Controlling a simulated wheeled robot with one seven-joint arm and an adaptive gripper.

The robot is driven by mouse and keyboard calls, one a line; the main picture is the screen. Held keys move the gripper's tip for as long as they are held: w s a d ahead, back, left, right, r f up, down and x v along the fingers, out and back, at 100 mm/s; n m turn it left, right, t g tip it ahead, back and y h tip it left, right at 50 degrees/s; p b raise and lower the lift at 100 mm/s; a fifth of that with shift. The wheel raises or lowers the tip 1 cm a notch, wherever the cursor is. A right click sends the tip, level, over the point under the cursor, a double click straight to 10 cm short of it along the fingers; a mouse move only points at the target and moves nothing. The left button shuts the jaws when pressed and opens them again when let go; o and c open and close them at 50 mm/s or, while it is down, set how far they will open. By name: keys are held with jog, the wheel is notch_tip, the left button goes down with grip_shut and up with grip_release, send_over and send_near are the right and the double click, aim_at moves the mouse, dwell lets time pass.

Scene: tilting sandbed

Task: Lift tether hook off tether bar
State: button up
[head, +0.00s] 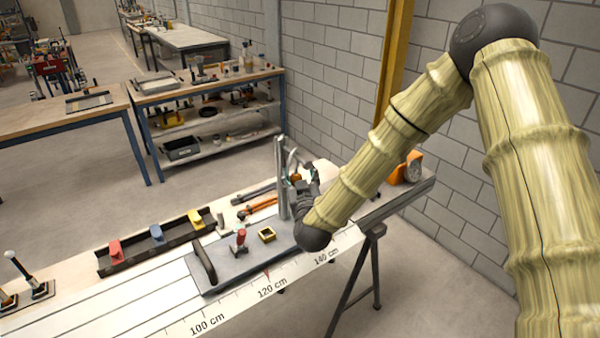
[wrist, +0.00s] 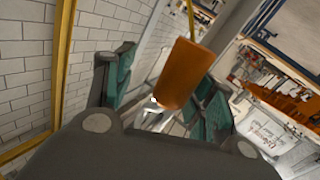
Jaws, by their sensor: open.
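An upright grey post (head: 281,180) stands on the grey board, with a short piece reaching right from its top. It also shows in the wrist view as a slanted grey bar (wrist: 230,28). An orange cylindrical piece (wrist: 181,72), which looks like the tether hook's grip, lies between my fingers in the wrist view. A bright metal part (wrist: 157,118) shows below it. My gripper (head: 305,178) is beside the post, open, with teal pads on both sides of the orange piece. Gaps show between pads and piece. How the hook sits on the bar is hidden.
A dark rack (head: 150,250) with coloured blocks stands left. A brick wall (head: 330,90) is behind.

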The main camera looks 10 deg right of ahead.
jog(key=c, duration=1)
jog(key=shift+c, duration=0.2)
jog(key=shift+r, duration=0.15)
jog(key=shift+r+b, duration=0.45)
jog(key=shift+b, duration=0.1)
jog(key=s+d+r, duration=0.2)
jog(key=s+d, duration=0.2)
jog(key=s, duration=0.4)
jog(key=s+d+r, duration=0.2)
jog(key=s+d, duration=0.2)
jog(key=s, duration=0.4)
jog(key=shift+d, duration=0.25)
